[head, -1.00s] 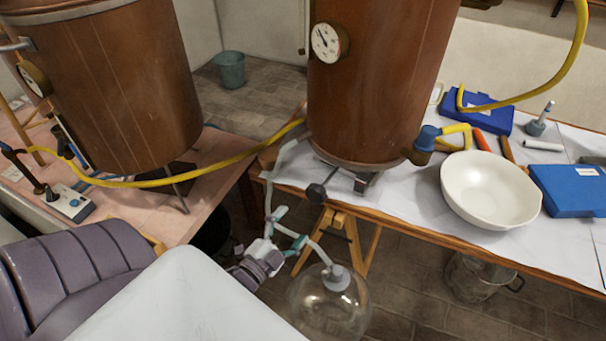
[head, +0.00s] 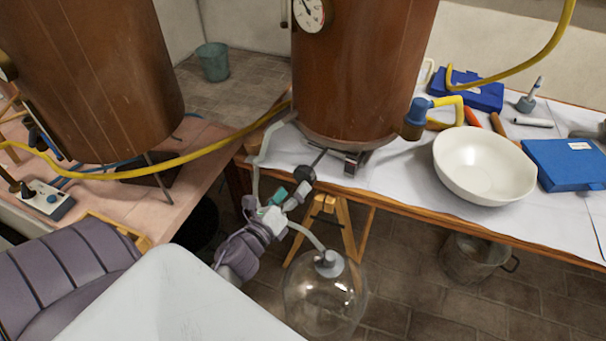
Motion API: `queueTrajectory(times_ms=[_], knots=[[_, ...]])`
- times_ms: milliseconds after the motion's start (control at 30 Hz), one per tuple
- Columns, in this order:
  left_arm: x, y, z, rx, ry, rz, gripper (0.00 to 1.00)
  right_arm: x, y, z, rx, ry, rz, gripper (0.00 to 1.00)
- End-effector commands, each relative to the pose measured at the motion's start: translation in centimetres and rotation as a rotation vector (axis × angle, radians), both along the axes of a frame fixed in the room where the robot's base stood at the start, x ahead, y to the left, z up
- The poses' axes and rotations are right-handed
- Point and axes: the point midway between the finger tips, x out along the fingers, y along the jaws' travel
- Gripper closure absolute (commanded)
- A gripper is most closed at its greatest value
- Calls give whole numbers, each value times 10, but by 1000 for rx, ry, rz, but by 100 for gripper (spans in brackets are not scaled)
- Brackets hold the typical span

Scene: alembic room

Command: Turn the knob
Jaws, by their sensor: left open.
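A black round knob (head: 305,173) sits on a thin rod at the front of the burner under the right copper vessel (head: 362,70), at the table's front edge. My left gripper (head: 289,194) comes up from the lower left, grey and purple with teal parts. It is open, and its fingertips are just below and left of the knob, overlapping it closely in the head view. I cannot tell whether they touch. My right gripper is not in view.
A pale hose (head: 256,165) runs behind my gripper to a glass demijohn (head: 325,295) on the floor. A white bowl (head: 484,165) and blue cases (head: 568,163) stand on the right table. A yellow hose (head: 200,165) spans the gap from the left table.

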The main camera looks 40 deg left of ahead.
Motion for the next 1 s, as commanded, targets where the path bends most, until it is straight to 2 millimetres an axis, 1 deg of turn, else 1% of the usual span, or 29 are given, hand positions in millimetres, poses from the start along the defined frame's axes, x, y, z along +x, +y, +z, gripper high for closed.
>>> queueTrajectory(times_ms=[33,100,200,300,467,667,700,967,1000], knots=[[11,1,2,0,-2,-1,14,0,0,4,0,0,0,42],[24,1,2,-1,-1,0,14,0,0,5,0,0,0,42],[37,2,1,-2,-2,0,14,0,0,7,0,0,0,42],[47,3,0,-2,-1,-1,14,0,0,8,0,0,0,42],[52,3,0,-2,0,0,14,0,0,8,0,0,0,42],[53,3,-1,-2,1,-1,14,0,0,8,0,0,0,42],[52,3,-1,-2,1,-1,16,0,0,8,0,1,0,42],[52,3,0,-2,0,0,59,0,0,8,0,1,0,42],[52,3,-1,-2,1,-1,66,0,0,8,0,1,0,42]])
